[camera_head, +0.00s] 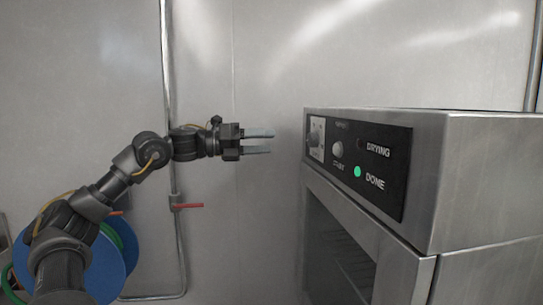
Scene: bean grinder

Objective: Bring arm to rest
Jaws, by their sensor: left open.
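My left gripper (260,142) is at the end of my left arm, which comes in from the lower left. Its two fingers point right and stand apart with nothing between them. The gripper appears to the left of the steel machine's control panel (364,167), with a visible gap between the fingertips and the panel. My right gripper is not in view.
A steel machine (480,185) fills the right side. Its black panel has a knob, a white button (337,149) and a lit green light (357,172) beside "DONE". A pipe (168,70) with a red handle (188,206) runs along the wall. Blue and green round items (118,262) lie lower left.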

